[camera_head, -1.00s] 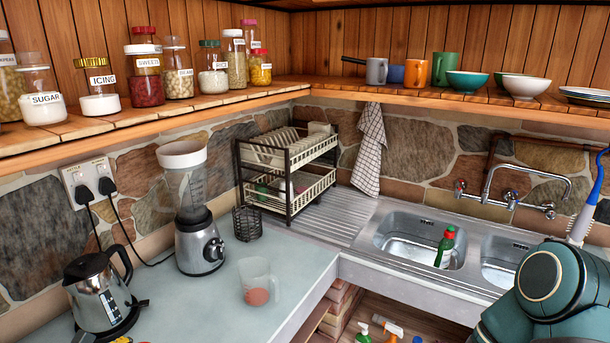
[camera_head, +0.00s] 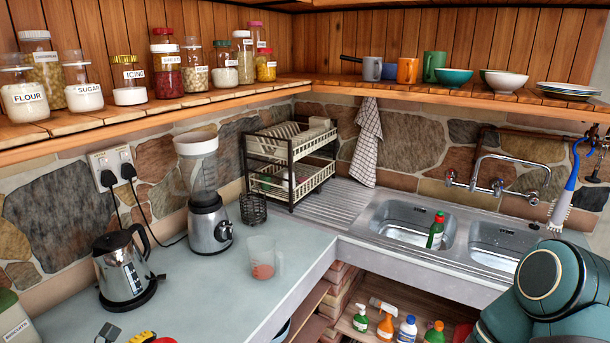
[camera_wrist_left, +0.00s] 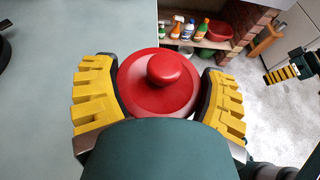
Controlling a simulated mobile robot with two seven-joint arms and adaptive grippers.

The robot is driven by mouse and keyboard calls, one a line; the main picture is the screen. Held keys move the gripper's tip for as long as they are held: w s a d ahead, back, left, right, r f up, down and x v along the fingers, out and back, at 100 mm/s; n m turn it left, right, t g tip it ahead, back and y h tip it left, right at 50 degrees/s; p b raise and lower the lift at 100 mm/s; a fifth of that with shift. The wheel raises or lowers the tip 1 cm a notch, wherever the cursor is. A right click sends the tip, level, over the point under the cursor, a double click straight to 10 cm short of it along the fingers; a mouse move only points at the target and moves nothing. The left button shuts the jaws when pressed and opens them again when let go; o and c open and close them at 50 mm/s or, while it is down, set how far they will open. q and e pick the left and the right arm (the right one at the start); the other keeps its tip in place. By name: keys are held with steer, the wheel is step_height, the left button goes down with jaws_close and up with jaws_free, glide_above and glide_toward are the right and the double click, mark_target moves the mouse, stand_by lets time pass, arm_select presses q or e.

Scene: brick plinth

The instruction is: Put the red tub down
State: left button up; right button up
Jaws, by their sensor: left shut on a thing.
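The red tub (camera_wrist_left: 150,95) shows from above in the left wrist view, with a round red lid and knob (camera_wrist_left: 170,68). My left gripper (camera_wrist_left: 162,92) is shut on it, one yellow ridged finger on each side. The tub's lower part is hidden, and I cannot tell whether it touches the counter. In the left wrist view it overlaps the line of the counter's edge. My right gripper (camera_wrist_left: 285,72) shows at the right of that view, apart from the tub; its opening is unclear.
The grey counter (camera_head: 200,300) holds a kettle (camera_head: 125,268), a blender (camera_head: 208,225) and a measuring jug (camera_head: 262,258). Clear counter lies in front of the jug. Spray bottles (camera_head: 386,325) stand on a low shelf below. The sink (camera_head: 405,220) is at the right.

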arm_select(q)
steer(key=w+d+f+m+g+h, duration=0.2)
steer(key=w+d, duration=0.1)
steer(key=d, duration=0.4)
steer(key=w+d+f+m+g+h, duration=0.2)
steer(key=d, duration=0.5)
step_height(320, 180, down, 7)
steer(key=b, duration=0.6)
steer(key=shift+w+r+t, duration=0.15)
steer(key=shift+r+t, duration=0.05)
steer(key=shift+t, duration=0.1)
steer(key=shift+a+r, duration=0.1)
steer(key=shift+a, duration=0.1)
